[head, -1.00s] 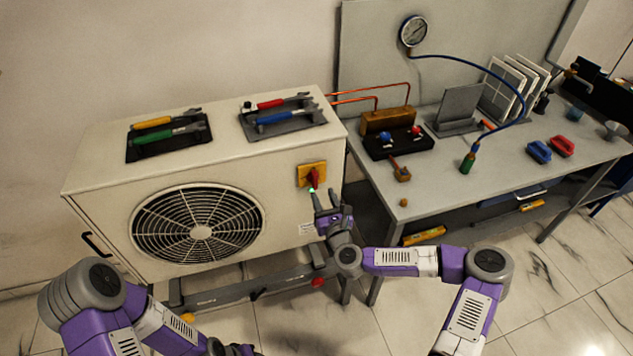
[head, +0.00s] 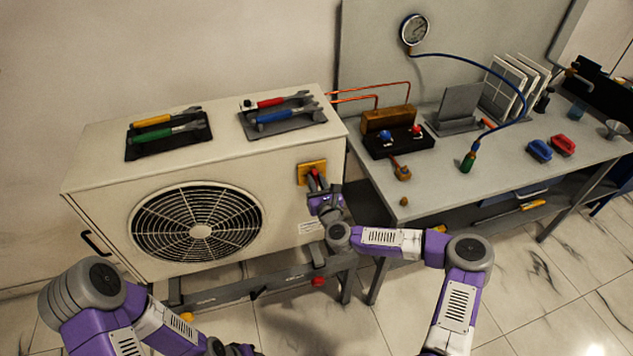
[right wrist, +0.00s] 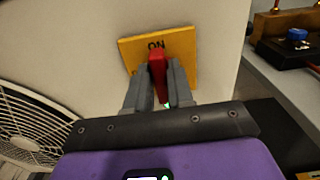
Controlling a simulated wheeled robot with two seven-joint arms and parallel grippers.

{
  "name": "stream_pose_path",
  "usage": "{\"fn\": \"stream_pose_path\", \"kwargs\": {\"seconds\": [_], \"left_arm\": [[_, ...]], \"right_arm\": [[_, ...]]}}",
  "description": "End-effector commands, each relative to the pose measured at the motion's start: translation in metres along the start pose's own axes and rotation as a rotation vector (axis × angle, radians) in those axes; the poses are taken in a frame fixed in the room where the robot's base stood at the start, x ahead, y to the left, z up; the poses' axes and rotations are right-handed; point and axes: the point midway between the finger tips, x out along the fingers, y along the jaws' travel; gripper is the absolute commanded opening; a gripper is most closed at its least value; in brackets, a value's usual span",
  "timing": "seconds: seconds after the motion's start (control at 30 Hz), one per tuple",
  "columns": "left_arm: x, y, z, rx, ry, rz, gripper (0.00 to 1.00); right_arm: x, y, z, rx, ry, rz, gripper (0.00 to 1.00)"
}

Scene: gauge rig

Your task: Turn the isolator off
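The isolator is a yellow plate (head: 304,171) with a red handle (right wrist: 157,70) on the front of the beige outdoor unit. In the right wrist view the plate reads "ON" above the handle. My right gripper (head: 317,184) is at the isolator, one grey finger on each side of the red handle. The fingers sit close against it, and the gripper looks shut on it.
The unit's fan grille (head: 200,225) is left of the isolator. Two dark trays of tools, one at the left (head: 140,154), lie on its top. A grey workbench (head: 440,198) with a manifold, hose and gauge stands close on the right.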

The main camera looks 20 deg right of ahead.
Motion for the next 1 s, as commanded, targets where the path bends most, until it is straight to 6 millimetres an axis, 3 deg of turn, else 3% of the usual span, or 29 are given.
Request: {"fn": "stream_pose_path", "kwargs": {"seconds": [0.03,0.13,0.57,1.0], "left_arm": [[0.0,0.0,0.0,0.0,0.0,0.0,0.43],[0.0,0.0,0.0,0.0,0.0,0.0,0.43],[0.003,-0.001,0.0,0.0,0.0,0.0,0.43],[0.017,-0.006,-0.001,0.0,0.0,0.0,0.43]], "right_arm": [[0.0,0.0,0.0,0.0,0.0,0.0,0.13],[0.0,0.0,0.0,0.0,0.0,0.0,0.0],[0.0,0.001,0.0,-0.059,0.0,0.001,0.0],[0.0,0.004,-0.001,-0.407,-0.002,0.001,0.0]]}}
